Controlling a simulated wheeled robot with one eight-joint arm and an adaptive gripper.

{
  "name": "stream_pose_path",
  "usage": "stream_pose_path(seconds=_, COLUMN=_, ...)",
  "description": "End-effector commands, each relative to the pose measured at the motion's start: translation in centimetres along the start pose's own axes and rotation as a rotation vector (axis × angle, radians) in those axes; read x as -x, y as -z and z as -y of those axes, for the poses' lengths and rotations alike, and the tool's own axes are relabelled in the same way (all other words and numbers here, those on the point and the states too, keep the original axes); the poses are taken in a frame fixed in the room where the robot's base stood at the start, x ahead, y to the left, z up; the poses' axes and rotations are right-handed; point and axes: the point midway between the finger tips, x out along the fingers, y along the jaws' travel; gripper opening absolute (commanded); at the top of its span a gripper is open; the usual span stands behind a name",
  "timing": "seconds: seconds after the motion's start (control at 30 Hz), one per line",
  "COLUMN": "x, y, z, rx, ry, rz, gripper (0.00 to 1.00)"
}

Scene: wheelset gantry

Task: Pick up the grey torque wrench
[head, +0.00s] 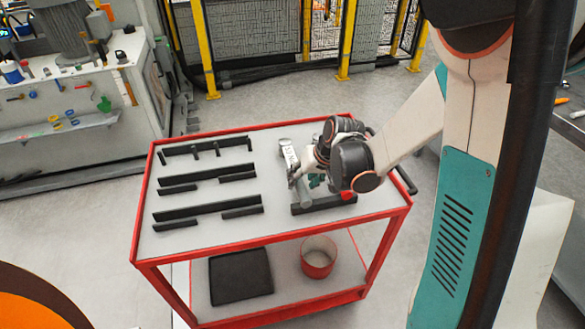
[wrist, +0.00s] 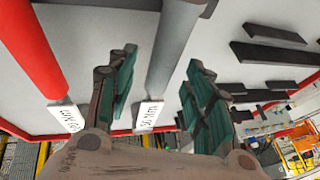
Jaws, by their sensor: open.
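The grey torque wrench (wrist: 178,42) shows in the wrist view as a thick grey bar with a white lettered tag (wrist: 150,113). It runs between the two teal-padded fingers of my gripper (wrist: 160,65), which are open with a gap on each side. I cannot tell how far above the wrench the fingers are. In the head view the grey wrench (head: 304,194) lies on the trolley top, partly hidden by my gripper (head: 313,182). A red bar with a similar white tag (wrist: 66,118) lies left of it in the wrist view.
The red-framed trolley (head: 270,232) has several dark slotted holders (head: 208,212) on its left side. A black block (head: 325,204) lies near its front right. A black tray (head: 240,275) and a red round container (head: 318,262) stand on the lower shelf.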

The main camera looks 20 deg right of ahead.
Motion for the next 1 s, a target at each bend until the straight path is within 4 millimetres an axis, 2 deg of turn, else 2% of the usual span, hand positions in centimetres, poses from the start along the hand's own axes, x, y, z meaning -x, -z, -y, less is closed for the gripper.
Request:
stream_pose_path(seconds=0.03, x=-1.2, y=0.0, z=0.0, rx=0.001, ry=0.0, rz=0.0, gripper=0.47)
stream_pose_path(seconds=0.1, x=-2.2, y=0.1, z=0.1, rx=0.0, ry=0.0, rz=0.0, gripper=0.47)
stream_pose_path(seconds=0.2, x=-3.1, y=0.1, z=0.1, rx=0.001, ry=0.0, rz=0.0, gripper=0.47)
stream_pose_path(seconds=0.43, x=-3.1, y=0.2, z=0.1, rx=0.0, ry=-0.001, rz=0.0, gripper=0.47)
stream_pose_path(seconds=0.63, x=-3.1, y=0.2, z=0.1, rx=0.0, ry=-0.001, rz=0.0, gripper=0.01)
stream_pose_path(seconds=1.0, x=-3.0, y=0.2, z=0.1, rx=0.0, ry=0.0, rz=-0.001, gripper=0.0)
